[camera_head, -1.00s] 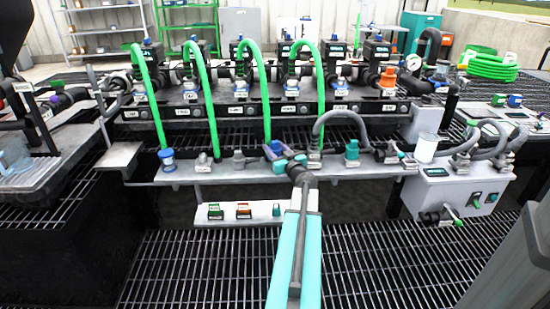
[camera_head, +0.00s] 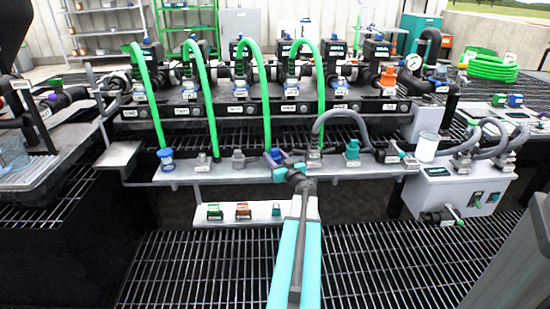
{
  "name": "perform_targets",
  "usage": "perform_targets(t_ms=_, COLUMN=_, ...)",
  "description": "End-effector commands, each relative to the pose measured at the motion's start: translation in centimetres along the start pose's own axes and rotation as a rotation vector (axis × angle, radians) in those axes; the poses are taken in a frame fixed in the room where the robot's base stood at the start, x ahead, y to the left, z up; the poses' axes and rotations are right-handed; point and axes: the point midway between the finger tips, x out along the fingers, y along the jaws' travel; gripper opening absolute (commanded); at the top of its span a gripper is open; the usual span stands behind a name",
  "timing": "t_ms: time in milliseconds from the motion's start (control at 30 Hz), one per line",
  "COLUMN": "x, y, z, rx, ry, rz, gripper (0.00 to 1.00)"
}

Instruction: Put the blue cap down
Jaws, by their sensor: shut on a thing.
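My arm reaches forward from the bottom middle to the grey ledge (camera_head: 215,175) in front of the manifold. My gripper (camera_head: 279,165), with teal parts, is at the ledge's middle, small and partly hidden by its own wrist. It is shut on a small dark blue piece, which looks like the blue cap (camera_head: 272,156), at the jaws' far left side. Whether the cap touches the ledge cannot be told. Another blue-topped fitting (camera_head: 166,160) stands at the ledge's left end.
Grey fittings (camera_head: 238,161) stand close on the left, and a grey hose (camera_head: 340,114) and teal fitting (camera_head: 352,152) on the right. Green hoses (camera_head: 262,90) arch down to the ledge. A lower white shelf (camera_head: 262,212) holds small green and orange boxes.

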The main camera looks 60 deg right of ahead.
Motion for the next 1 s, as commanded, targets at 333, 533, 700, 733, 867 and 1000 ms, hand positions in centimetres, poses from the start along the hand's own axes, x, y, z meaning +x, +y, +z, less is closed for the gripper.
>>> perform_targets(t_ms=333, x=0.0, y=0.0, z=0.1, rx=0.000, ry=0.000, rz=0.000, gripper=0.61)
perform_targets(t_ms=533, x=0.0, y=0.0, z=0.1, rx=0.000, ry=0.000, rz=0.000, gripper=0.61)
perform_targets(t_ms=700, x=0.0, y=0.0, z=-0.2, rx=0.000, ry=-0.001, rz=0.000, gripper=0.61)
perform_targets(t_ms=733, x=0.0, y=0.0, z=-0.2, rx=0.000, ry=-0.001, rz=0.000, gripper=0.61)
perform_targets(t_ms=867, x=-0.8, y=0.0, z=-0.2, rx=0.000, ry=-0.001, rz=0.001, gripper=0.61)
perform_targets(t_ms=1000, x=-2.3, y=0.0, z=-0.2, rx=0.000, ry=-0.001, rz=0.002, gripper=0.61)
